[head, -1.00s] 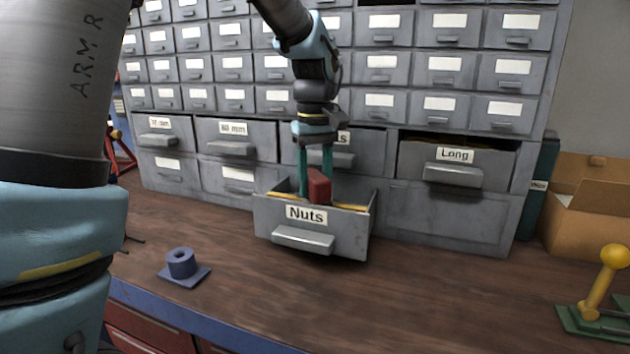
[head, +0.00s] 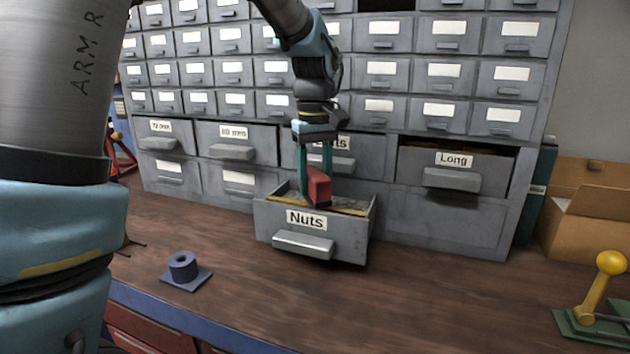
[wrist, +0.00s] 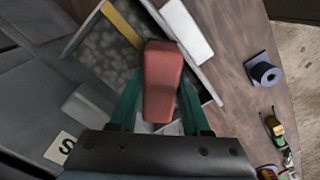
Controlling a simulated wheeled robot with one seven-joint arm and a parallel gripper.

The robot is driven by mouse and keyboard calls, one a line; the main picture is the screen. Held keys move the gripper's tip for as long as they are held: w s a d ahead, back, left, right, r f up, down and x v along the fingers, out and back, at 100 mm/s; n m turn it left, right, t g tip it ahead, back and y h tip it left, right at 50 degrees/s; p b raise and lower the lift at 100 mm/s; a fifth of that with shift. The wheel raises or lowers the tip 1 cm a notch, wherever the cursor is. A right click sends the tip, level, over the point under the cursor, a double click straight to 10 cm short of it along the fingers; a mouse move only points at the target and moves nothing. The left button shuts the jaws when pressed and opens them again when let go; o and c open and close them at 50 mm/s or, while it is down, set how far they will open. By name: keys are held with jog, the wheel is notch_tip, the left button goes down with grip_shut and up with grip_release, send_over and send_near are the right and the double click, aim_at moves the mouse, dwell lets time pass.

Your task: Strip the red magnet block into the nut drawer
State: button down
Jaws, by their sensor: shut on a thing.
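The red magnet block (head: 319,186) is held between the two teal fingers of my gripper (head: 316,172), which is shut on it. The block also shows in the wrist view (wrist: 162,80), gripped near its lower end. The nut drawer (head: 342,240), a grey drawer labelled "Nuts", is pulled out at the bottom of the cabinet. The block is over the drawer's opening, its lower end close to the front wall. Whether the block touches the drawer is unclear.
The "Long" drawer (head: 453,179) is partly open to the right. A blue spool on a square base (head: 184,267) stands at the left of the bench. A cardboard box (head: 590,225) and a yellow-knobbed lever (head: 603,285) are at the right. The front middle of the bench is clear.

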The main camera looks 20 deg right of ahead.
aim_at(315, 173)
jog(key=shift+r+p, duration=2.15)
jog(key=shift+r, duration=0.7)
jog(key=shift+f, duration=0.1)
